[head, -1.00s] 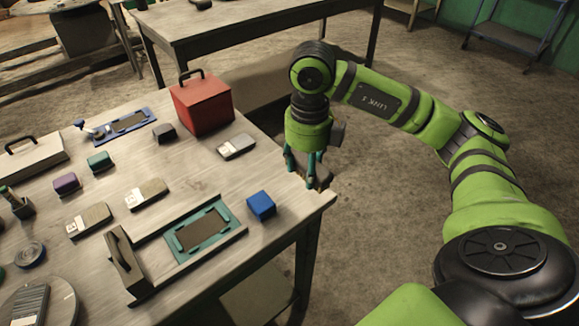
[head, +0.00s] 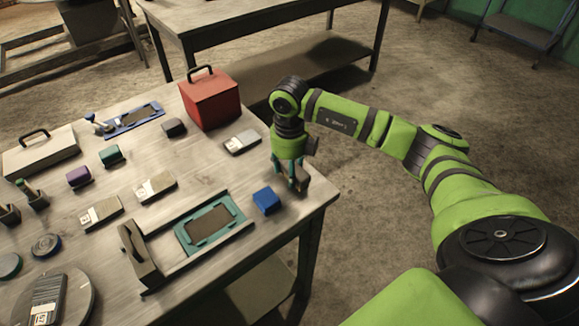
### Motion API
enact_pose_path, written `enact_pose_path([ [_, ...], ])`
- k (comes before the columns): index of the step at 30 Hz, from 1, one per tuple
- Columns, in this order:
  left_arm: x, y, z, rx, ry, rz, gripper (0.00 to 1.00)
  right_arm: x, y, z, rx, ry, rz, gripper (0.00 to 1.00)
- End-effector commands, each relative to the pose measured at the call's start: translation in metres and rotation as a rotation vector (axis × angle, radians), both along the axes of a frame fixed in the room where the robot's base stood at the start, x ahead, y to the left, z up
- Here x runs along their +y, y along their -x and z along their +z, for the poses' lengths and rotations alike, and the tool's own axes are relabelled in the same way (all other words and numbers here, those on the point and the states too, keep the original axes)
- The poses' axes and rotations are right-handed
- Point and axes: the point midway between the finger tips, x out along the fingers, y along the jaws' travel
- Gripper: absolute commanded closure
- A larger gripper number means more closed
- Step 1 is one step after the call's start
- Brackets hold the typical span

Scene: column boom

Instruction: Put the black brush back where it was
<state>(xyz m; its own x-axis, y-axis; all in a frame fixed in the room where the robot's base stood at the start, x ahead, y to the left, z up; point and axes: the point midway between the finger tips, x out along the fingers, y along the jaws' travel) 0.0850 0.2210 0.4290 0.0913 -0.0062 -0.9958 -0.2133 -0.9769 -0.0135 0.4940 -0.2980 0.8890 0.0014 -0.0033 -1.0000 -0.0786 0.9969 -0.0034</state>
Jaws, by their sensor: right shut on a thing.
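A blue block (head: 266,200) stands just left of the gripper. My left gripper is out of view.
The worktable (head: 215,168) carries a red box (head: 209,100), a teal frame (head: 185,236), a grey handled block (head: 138,258), a round plate (head: 80,290) and a labelled grey piece (head: 242,141). Several small blocks lie left. Floor is open on the right.

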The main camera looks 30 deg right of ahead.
Motion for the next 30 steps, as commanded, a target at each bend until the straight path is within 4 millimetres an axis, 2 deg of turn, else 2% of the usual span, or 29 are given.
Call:
enact_pose_path([
  [6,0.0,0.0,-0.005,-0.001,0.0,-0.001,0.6,0.0,0.0,-0.005,-0.001,0.0,0.0,0.74],
  [7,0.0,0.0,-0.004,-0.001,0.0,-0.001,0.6,0.0,0.0,-0.004,0.0,0.0,0.0,0.4],
  [8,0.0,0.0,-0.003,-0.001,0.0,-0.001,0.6,0.0,0.0,-0.003,0.0,0.0,0.0,0.28],
  [9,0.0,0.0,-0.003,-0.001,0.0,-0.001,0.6,0.0,0.0,-0.003,0.0,0.0,0.0,0.24],
  [18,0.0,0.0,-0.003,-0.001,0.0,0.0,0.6,0.0,0.0,-0.003,0.0,0.0,0.0,0.24],
  [22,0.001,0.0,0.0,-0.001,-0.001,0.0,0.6,0.0,0.0,0.004,-0.002,0.0,0.0,0.24],
  [26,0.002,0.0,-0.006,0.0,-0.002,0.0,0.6,0.0,-0.001,0.024,-0.005,0.0,0.0,0.24],
  [30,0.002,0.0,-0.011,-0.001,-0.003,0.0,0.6,0.0,-0.002,0.056,-0.007,-0.001,0.001,0.24],
])
